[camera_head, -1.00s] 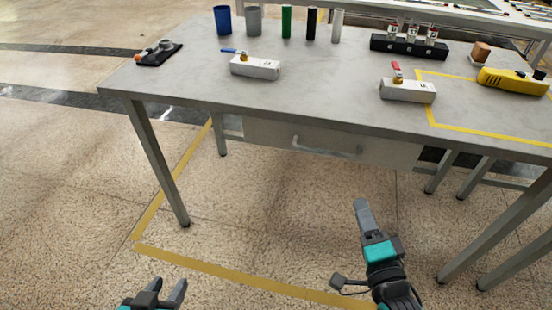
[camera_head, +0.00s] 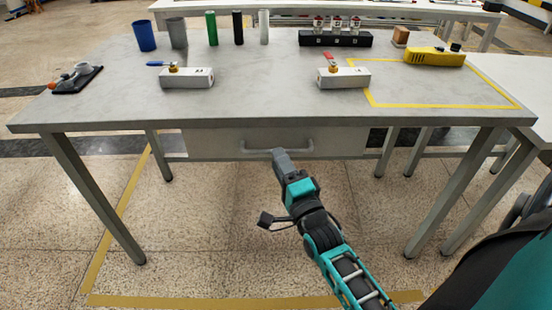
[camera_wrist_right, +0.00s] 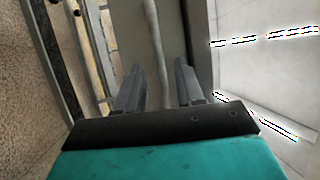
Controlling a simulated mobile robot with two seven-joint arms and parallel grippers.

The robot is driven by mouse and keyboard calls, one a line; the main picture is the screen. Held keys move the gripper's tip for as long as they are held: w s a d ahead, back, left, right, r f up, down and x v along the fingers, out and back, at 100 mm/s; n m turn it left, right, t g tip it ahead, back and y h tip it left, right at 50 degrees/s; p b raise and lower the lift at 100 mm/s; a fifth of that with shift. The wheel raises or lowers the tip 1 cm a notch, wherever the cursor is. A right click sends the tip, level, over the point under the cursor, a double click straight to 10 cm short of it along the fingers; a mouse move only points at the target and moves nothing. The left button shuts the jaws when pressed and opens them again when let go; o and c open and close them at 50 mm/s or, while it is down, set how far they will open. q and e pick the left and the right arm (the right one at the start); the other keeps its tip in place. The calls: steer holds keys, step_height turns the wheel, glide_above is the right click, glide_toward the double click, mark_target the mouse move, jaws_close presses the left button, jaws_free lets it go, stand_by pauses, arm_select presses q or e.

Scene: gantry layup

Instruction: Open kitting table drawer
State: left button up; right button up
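The kitting table (camera_head: 250,108) has a grey drawer (camera_head: 215,144) under its top, and the drawer looks shut. Its bar handle (camera_head: 258,150) is on the drawer front. My right gripper (camera_head: 280,155) is at the handle, covering part of it in the head view. In the right wrist view my right gripper (camera_wrist_right: 158,85) has its two fingers apart. The handle (camera_wrist_right: 153,45) runs between the fingers with gaps on both sides, so it is not clamped. My left gripper is not in view.
On the table top stand several cups and cylinders (camera_head: 212,28), two white blocks with valves (camera_head: 187,77), a black rack (camera_head: 335,38) and a yellow device (camera_head: 435,57). The table's front legs (camera_head: 95,200) stand left and right of my arm. The floor before the drawer is clear.

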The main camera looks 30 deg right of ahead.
steer(key=shift+x, duration=1.3)
steer(key=shift+c, duration=0.2)
jaws_close()
